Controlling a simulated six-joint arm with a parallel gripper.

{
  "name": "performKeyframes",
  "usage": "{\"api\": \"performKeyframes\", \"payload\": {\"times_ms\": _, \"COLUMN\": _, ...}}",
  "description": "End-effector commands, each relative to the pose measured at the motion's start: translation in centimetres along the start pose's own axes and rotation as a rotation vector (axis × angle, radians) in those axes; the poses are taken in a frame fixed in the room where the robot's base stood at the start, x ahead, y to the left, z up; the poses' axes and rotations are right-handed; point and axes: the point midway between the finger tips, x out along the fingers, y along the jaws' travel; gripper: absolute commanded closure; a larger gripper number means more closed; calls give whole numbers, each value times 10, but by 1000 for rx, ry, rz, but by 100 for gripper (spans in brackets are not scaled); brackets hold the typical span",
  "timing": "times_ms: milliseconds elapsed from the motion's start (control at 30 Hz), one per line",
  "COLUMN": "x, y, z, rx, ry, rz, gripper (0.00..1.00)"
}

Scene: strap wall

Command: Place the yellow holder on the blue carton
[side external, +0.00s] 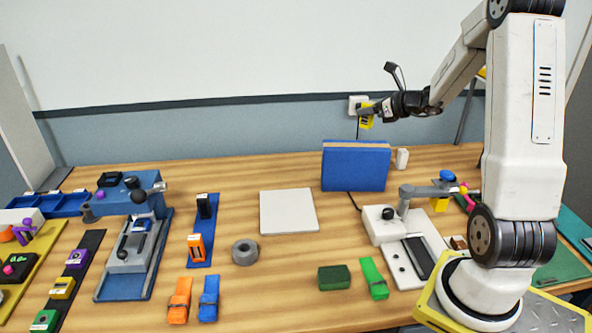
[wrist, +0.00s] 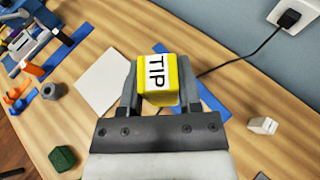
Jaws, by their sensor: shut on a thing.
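The yellow holder (side external: 366,121) is clamped between the fingers of my gripper (side external: 369,111), high above the back of the table. In the wrist view the holder (wrist: 158,82), marked "TIP", sits between the two fingertips of my gripper (wrist: 157,92). The blue carton (side external: 356,168) stands upright on the table, below the holder and clearly apart from it. In the wrist view the carton is mostly hidden behind the holder and gripper; a blue part (wrist: 212,100) shows just right of the fingers.
A wall socket with a black plug (side external: 358,104) is behind the gripper, its cable hanging down. A small white block (side external: 402,158) stands right of the carton. A pale square plate (side external: 289,211), grey ring (side external: 245,252) and green block (side external: 334,277) lie nearer. Bare wood lies left of the carton.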

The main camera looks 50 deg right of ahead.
Motion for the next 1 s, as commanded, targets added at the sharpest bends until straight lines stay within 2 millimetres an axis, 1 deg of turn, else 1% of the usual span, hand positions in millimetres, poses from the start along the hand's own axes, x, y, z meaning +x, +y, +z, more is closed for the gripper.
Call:
{"api": "performKeyframes", "payload": {"times_ms": 33, "x": 6, "y": -2, "z": -4, "rx": 1, "ry": 1, "rz": 2, "gripper": 100}}
{"api": "performKeyframes", "payload": {"times_ms": 200, "x": 23, "y": -10, "z": -15, "rx": 1, "ry": 1, "rz": 1, "gripper": 100}}
{"api": "performKeyframes", "payload": {"times_ms": 400, "x": 38, "y": -17, "z": -24, "rx": -1, "ry": 0, "rz": 0, "gripper": 100}}
{"api": "performKeyframes", "payload": {"times_ms": 733, "x": 42, "y": -19, "z": -26, "rx": -1, "ry": -1, "rz": 0, "gripper": 100}}
{"api": "performKeyframes", "payload": {"times_ms": 867, "x": 47, "y": -21, "z": -30, "rx": 1, "ry": 0, "rz": 0, "gripper": 100}}
{"api": "performKeyframes", "payload": {"times_ms": 1000, "x": 54, "y": -21, "z": -44, "rx": 2, "ry": 0, "rz": 2, "gripper": 100}}
